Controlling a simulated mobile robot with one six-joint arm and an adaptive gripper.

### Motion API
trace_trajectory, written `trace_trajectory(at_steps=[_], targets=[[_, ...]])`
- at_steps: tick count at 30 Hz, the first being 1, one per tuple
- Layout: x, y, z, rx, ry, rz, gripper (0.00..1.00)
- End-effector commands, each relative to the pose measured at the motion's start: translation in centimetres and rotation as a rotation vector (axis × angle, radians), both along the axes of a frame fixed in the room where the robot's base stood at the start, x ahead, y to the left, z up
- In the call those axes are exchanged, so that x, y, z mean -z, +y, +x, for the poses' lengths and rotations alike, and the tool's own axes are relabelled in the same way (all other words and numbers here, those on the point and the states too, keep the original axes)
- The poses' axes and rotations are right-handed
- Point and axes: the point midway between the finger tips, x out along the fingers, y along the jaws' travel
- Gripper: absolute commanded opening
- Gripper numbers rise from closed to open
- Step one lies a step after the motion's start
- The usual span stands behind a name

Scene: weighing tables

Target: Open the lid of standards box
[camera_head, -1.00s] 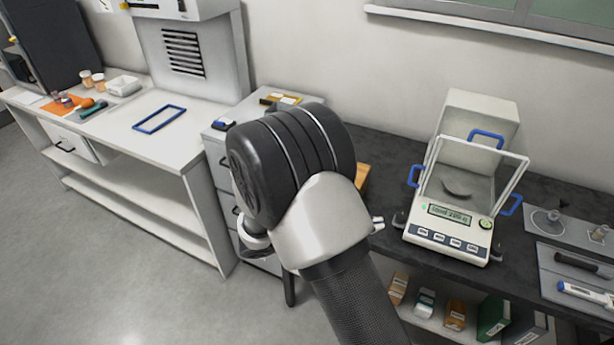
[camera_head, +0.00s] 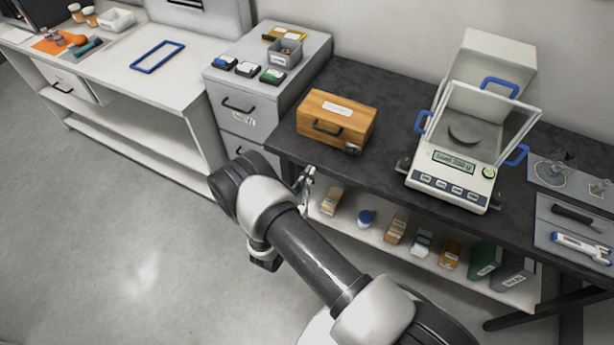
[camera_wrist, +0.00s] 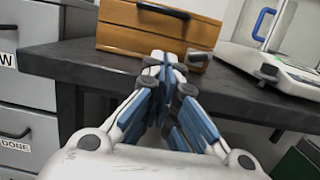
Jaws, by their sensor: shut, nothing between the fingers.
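The standards box is most likely the wooden box (camera_head: 345,108) with a white label on its lid and a dark handle on its front; its lid is down. It stands on the dark table's left end in the head view. In the wrist view the wooden box (camera_wrist: 125,35) is straight ahead, at the top. My gripper (camera_head: 308,173) is in front of the table's front edge, apart from the box and a little below it. In the wrist view my gripper (camera_wrist: 165,62) has its fingertips together and empty, covering part of the box's lower front.
The dark table (camera_head: 385,125) also carries a balance (camera_head: 465,130) with blue handles, right of the box. A grey drawer cabinet (camera_head: 250,90) adjoins on the left. Below, a shelf (camera_head: 375,240) holds several small boxes. Clear tabletop lies between box and balance.

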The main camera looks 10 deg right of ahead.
Motion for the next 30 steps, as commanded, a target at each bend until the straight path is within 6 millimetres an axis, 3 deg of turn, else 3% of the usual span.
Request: trace_trajectory(at_steps=[9,16,30], targets=[[-1.4,-4.0,5.4,0.005,-0.003,0.001,0.0],[-3.9,-4.8,6.6,0.003,0.0,0.0,0.0],[-4.5,-4.9,6.9,0.002,0.001,0.001,0.0]])
